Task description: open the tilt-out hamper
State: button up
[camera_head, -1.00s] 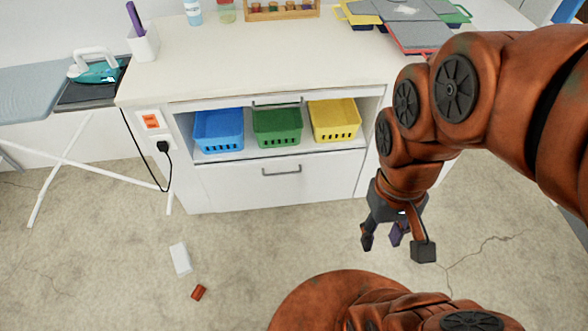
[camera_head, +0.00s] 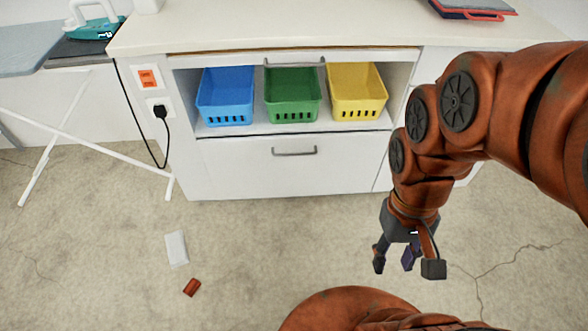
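The cabinet's lower white front panel (camera_head: 240,168), which looks like the tilt-out hamper, is shut flush under the open shelf. A grey bar handle (camera_head: 294,152) sits near its top middle. A second grey handle (camera_head: 294,62) runs along the top edge of the shelf opening. My gripper (camera_head: 405,262) hangs pointing down over the floor, to the right of and nearer than the panel. Its fingers are spread apart and hold nothing. It touches neither handle.
Blue (camera_head: 226,95), green (camera_head: 292,93) and yellow (camera_head: 356,91) baskets stand on the shelf. A cord runs from a plugged socket (camera_head: 158,107) at left. A white block (camera_head: 176,248) and a small red-brown piece (camera_head: 191,287) lie on the floor.

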aim_at(314, 163)
jog(key=u, duration=3)
jog(key=i, duration=0.45)
jog(key=z, duration=2.25)
